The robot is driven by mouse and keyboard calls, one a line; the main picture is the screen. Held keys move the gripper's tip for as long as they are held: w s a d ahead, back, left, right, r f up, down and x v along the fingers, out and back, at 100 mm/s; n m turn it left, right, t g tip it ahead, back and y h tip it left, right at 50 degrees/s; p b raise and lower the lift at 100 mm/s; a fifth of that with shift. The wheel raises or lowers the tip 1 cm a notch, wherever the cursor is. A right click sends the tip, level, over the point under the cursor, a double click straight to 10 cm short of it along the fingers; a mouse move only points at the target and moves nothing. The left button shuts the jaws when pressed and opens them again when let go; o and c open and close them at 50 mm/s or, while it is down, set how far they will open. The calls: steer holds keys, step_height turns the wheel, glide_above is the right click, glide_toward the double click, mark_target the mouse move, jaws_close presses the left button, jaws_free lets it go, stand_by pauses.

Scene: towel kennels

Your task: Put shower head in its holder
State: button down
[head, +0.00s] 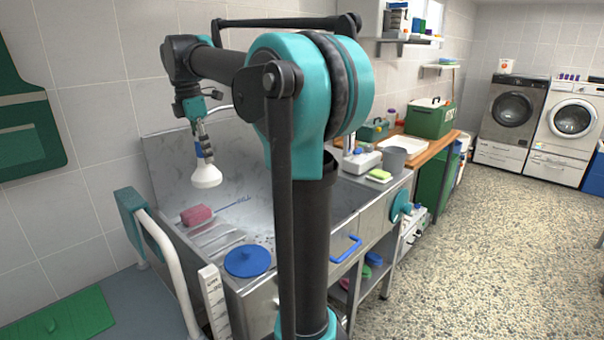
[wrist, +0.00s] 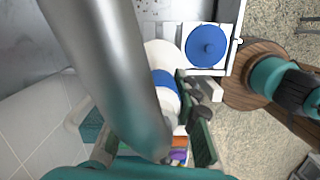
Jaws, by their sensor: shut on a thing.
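The shower head (head: 206,175) is white with a blue band. It hangs face down above the steel sink in the head view, and its white and blue parts show in the wrist view (wrist: 163,77). My gripper (head: 199,132) is shut on its handle and holds it clear of the basin. In the wrist view the fingers are partly hidden by a thick grey tube (wrist: 115,70) close to the camera, perhaps the hose. I cannot make out the holder; my arm covers part of the sink and wall.
The steel sink (head: 158,160) holds a pink sponge (head: 196,215). A blue round lid (head: 247,261) sits on its front corner. A white rail with a teal pad (head: 131,202) stands at left. A wooden counter with a green box (head: 429,118) is beyond. The speckled floor at right is clear.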

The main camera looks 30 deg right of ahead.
steer(key=shift+d, duration=0.1)
steer(key=w+d, duration=0.6)
steer(key=d, duration=0.7)
steer(key=shift+w, duration=0.2)
steer(key=shift+d, duration=0.1)
steer(key=w+d, duration=0.6)
steer(key=d, duration=0.7)
steer(key=shift+w, duration=0.15)
steer(key=shift+d, duration=0.1)
steer(key=w+d, duration=0.6)
steer(key=d, duration=0.7)
steer(key=shift+w+d, duration=0.15)
steer(key=shift+w, duration=0.05)
steer(key=shift+d, duration=0.1)
